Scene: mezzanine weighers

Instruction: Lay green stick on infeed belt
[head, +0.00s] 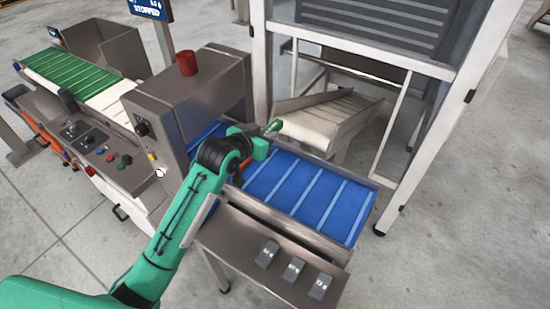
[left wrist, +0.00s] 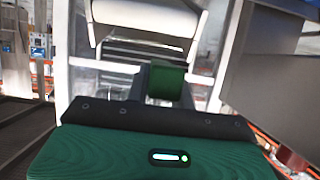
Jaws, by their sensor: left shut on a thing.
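My left gripper (head: 262,143) reaches over the blue belt (head: 318,197), near its end by the grey metal housing. It is shut on the green stick (head: 274,127), whose tip pokes out beyond the fingers. The stick appears to be held above the belt; the gripper hides most of it. In the left wrist view a green piece (left wrist: 167,82) shows just beyond the dark gripper edge; I cannot tell whether it is the stick or a finger. The blue belt has pale cross bars and is otherwise bare where it shows. My right gripper is not in view.
The grey housing (head: 205,95) with a red beacon (head: 186,63) stands left of the blue belt. A green belt (head: 70,75) lies further left. Three grey weights (head: 293,268) sit on the front shelf. A white-framed guard (head: 375,45) and a pale chute (head: 325,115) stand behind.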

